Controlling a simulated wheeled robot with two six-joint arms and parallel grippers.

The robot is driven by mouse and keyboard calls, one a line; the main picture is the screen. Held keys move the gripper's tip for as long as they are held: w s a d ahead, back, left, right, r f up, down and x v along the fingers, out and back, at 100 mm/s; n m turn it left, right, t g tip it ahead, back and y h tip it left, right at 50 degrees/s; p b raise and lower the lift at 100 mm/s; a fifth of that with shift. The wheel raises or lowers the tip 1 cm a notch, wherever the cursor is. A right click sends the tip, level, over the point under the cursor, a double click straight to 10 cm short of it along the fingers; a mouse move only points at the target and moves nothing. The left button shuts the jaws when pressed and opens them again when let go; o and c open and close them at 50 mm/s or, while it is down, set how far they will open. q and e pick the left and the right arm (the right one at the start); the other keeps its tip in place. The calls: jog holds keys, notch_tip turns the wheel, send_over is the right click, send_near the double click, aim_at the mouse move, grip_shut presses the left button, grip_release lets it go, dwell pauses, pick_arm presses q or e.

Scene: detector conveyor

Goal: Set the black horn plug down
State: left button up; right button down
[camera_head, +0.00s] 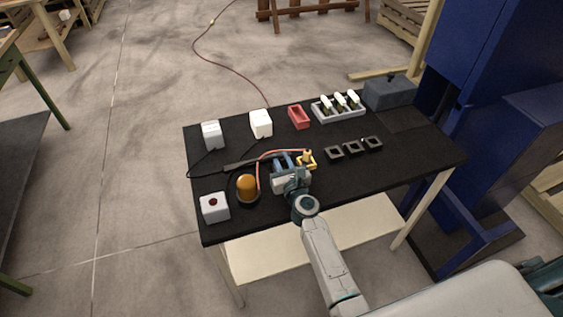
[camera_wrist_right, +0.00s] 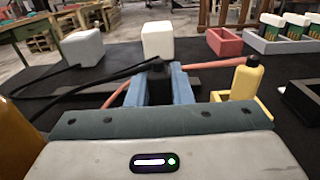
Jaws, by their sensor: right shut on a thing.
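My right gripper (camera_head: 283,160) is over the middle of the black table (camera_head: 420,150). In the right wrist view its blue fingers (camera_wrist_right: 160,85) are shut on the black horn plug (camera_wrist_right: 157,69). The plug's dark top shows between the fingertips, and a black cable runs left from near it. In the head view the plug is too small or hidden by the gripper to make out. I cannot tell whether the plug touches the tabletop. My left gripper is not in view.
A yellow holder (camera_head: 307,162) and an orange cable stand close to the gripper. An amber lamp (camera_head: 247,186) and red-button box (camera_head: 214,207) are left. White boxes (camera_head: 211,135), a red tray (camera_head: 299,118) and a bottle rack (camera_head: 325,117) are behind. Black frames (camera_head: 353,147) stand right.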

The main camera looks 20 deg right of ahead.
jog(key=shift+f+b, duration=0.25)
jog(key=shift+b, duration=0.05)
jog(key=c, duration=1.3)
grip_release()
jog(key=shift+r, duration=0.15)
jog(key=shift+r+p, duration=0.25)
jog(key=shift+p, duration=0.2)
jog(key=s, duration=1.2)
jog(key=shift+d+f+b, duration=0.15)
jog(key=shift+b, duration=0.2)
